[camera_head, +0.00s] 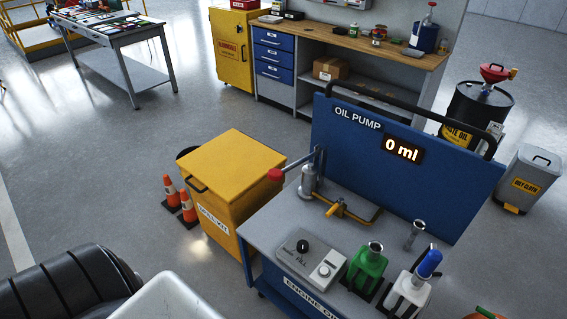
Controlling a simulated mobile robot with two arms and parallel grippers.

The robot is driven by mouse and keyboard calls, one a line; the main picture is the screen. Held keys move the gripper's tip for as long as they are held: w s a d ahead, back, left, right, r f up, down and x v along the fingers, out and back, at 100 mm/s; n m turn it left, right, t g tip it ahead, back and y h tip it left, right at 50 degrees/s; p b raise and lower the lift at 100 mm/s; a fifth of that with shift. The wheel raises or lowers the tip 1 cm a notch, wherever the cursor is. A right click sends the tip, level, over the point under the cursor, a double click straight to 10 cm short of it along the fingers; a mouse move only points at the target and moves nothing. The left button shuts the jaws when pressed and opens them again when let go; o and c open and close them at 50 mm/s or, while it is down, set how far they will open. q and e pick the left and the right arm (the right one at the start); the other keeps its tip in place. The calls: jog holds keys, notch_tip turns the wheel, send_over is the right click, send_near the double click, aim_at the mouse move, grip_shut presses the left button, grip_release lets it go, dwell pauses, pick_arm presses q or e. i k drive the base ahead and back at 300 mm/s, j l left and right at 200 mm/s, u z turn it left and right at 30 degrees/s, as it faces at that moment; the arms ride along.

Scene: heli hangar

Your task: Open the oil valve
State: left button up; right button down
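The oil pump cart (262,222) has a blue back panel (345,145) labelled OIL PUMP, and its display (402,150) reads 0 ml. A grey metal pump (309,182) stands on the cart with a lever ending in a red grip (275,174). In front of it is a yellow valve handle (335,209) on a brass-coloured pipe. I cannot tell from its angle whether the valve is open or shut. A grey control box (310,258) with a black knob and a pale knob sits at the cart's front. Neither of my grippers is in view.
A green jug (366,265) and a white jug with a blue top (410,290) stand at the cart's front right. A yellow spill kit bin (232,165) and orange cones (187,205) are on its left. A workbench (350,40) stands behind.

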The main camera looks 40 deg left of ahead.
aim_at(340, 203)
jog(key=u, duration=0.7)
